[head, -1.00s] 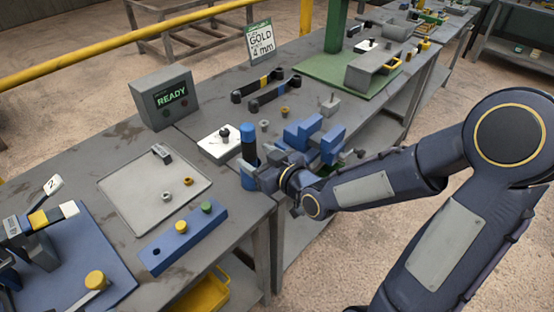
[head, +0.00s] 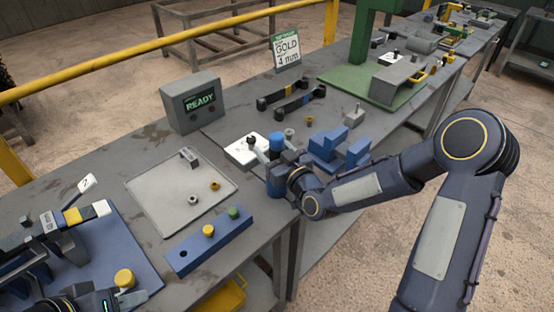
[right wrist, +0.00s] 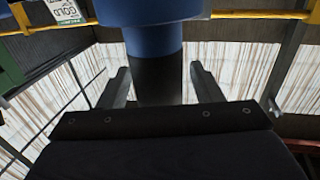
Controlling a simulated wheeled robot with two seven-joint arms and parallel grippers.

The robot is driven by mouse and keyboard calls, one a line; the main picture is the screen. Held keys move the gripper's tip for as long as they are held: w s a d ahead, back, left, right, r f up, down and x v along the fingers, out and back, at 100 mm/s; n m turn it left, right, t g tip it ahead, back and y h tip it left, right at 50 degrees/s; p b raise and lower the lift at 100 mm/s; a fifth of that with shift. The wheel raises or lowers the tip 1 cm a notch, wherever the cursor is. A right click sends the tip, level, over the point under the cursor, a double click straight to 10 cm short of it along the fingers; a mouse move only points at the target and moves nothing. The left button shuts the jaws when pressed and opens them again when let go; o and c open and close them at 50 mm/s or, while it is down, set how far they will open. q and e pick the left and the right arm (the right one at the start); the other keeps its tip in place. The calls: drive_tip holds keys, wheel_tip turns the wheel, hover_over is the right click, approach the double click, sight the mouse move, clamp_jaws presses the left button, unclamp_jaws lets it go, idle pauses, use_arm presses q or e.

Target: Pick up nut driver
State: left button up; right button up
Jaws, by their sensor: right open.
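The nut driver (head: 277,139), upright with a blue top and a dark lower part, stands at the near edge of the bench. My right gripper (head: 283,162) is at it and hides part of its middle. In the right wrist view the blue handle and dark shaft (right wrist: 158,80) stand between the two open fingers, with gaps on both sides. My left gripper (head: 105,302) is partly in view at the bottom left, over the blue mat; its fingers are not clear.
Blue blocks (head: 338,148) stand just right of my right gripper. A white pad (head: 240,152) lies behind the driver. A blue bar with coloured pegs (head: 195,252) and a grey tray (head: 160,205) lie to the left. A READY box (head: 193,103) stands behind.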

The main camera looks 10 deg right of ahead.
drive_tip(key=c, duration=1.1)
drive_tip(key=shift+r, duration=0.15)
drive_tip(key=shift+c, duration=0.8)
